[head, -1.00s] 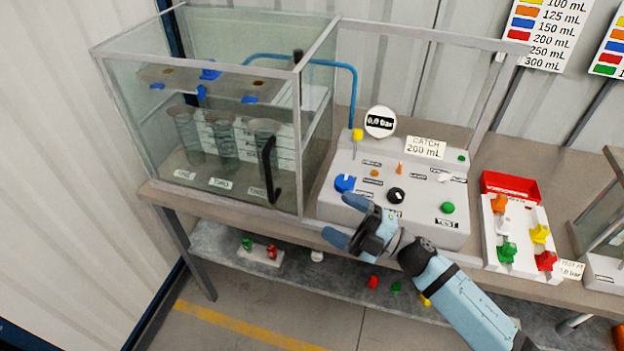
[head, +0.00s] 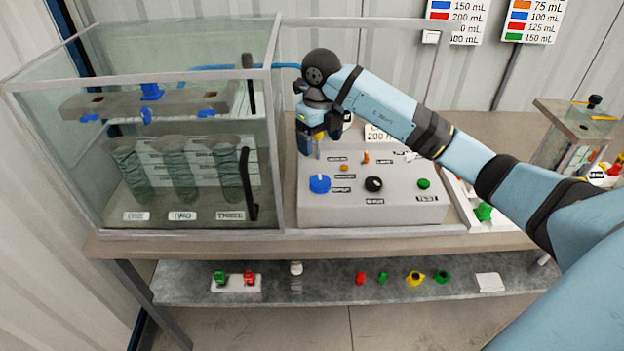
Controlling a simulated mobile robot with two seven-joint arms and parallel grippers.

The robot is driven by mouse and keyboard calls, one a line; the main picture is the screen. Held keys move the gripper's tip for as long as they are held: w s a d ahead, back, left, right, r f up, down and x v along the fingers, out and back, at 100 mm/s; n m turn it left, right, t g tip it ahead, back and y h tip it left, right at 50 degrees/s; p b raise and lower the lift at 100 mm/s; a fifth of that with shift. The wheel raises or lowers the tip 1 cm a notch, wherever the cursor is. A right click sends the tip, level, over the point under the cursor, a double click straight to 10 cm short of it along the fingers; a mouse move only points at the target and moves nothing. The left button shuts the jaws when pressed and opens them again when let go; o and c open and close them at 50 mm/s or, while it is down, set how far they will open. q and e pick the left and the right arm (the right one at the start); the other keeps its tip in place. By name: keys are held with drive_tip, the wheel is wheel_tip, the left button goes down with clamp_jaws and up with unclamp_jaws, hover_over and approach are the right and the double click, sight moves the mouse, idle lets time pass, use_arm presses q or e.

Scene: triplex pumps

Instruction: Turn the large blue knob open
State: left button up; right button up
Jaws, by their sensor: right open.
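The large blue knob (head: 320,183) sits at the left of the light grey control panel (head: 370,211) on the bench. It is uncovered, with a label just to its right. My right gripper (head: 319,145) points down over the back left of the panel, behind the blue knob and apart from it. Its fingers are open, around or just in front of a thin upright stem; I cannot tell whether they touch it. The gripper hides the yellow top of this stem and most of the round pressure gauge. My left gripper is not in view.
A glass tank (head: 183,200) with a black handle stands close to the panel's left. A black knob (head: 373,184) and a green button (head: 424,184) are right of the blue knob. My right arm covers the bench's right side. A lower shelf (head: 330,285) holds small coloured parts.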

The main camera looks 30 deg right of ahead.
sight(319, 180)
wheel_tip(319, 180, down, 12)
drive_tip(key=shift+f+p, duration=0.1)
drive_tip(key=shift+p, duration=0.35)
drive_tip(key=c, duration=0.9)
